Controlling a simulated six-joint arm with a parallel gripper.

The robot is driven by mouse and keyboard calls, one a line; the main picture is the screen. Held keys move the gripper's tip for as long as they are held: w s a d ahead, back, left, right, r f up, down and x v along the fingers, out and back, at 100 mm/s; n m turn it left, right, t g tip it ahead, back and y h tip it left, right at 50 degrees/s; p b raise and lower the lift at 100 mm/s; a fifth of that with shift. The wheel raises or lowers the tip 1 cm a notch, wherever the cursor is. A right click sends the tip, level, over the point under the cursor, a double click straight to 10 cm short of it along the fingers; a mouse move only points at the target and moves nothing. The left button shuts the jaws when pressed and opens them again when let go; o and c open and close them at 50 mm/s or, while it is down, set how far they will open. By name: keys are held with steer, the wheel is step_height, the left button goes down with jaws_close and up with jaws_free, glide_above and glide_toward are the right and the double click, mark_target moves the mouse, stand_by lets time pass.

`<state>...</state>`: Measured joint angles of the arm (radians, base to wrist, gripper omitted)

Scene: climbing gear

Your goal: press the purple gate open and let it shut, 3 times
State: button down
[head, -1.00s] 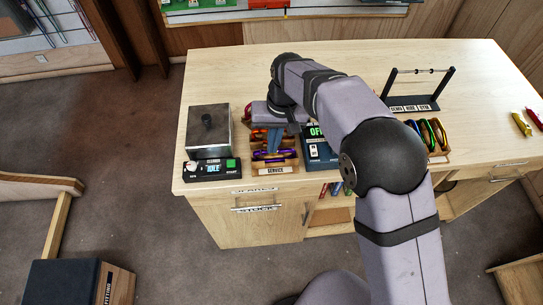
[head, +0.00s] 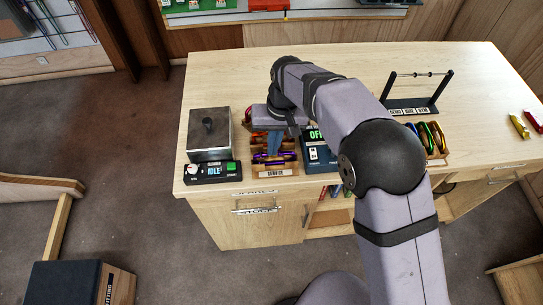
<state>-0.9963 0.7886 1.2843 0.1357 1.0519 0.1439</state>
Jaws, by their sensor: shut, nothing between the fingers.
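A wooden tray labelled SERVICE (head: 275,172) stands near the front edge of the bench. Purple metal, seemingly a carabiner (head: 266,161), lies in it among other coloured pieces; its gate is too small to make out. My gripper (head: 274,153) points down over the tray. Its blue fingers are shut with nothing between them, and the tips are at or just above the purple piece. I cannot tell whether they touch it. My wrist and arm hide part of the tray's back.
Left of the tray are a metal box with a black knob (head: 208,138) and a black unit reading IDLE (head: 211,172). A dark unit reading OFF (head: 318,149) stands close on the right. A rack of coloured carabiners (head: 432,138) is further right. The bench's back left is clear.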

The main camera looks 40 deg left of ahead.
steer(key=shift+r+p, duration=1.8)
steer(key=shift+r, duration=0.8)
steer(key=shift+w, duration=0.1)
steer(key=shift+w+a+r+p, duration=0.2)
steer(key=shift+r, duration=0.25)
steer(key=shift+w+a+r+p, duration=0.15)
steer(key=shift+a+r, duration=0.05)
steer(key=shift+r, duration=0.25)
steer(key=shift+f, duration=0.1)
step_height(320, 180, down, 4)
steer(key=b, duration=0.4)
steer(key=shift+f, duration=0.2)
steer(key=shift+f+b, duration=0.45)
steer(key=shift+f, duration=0.55)
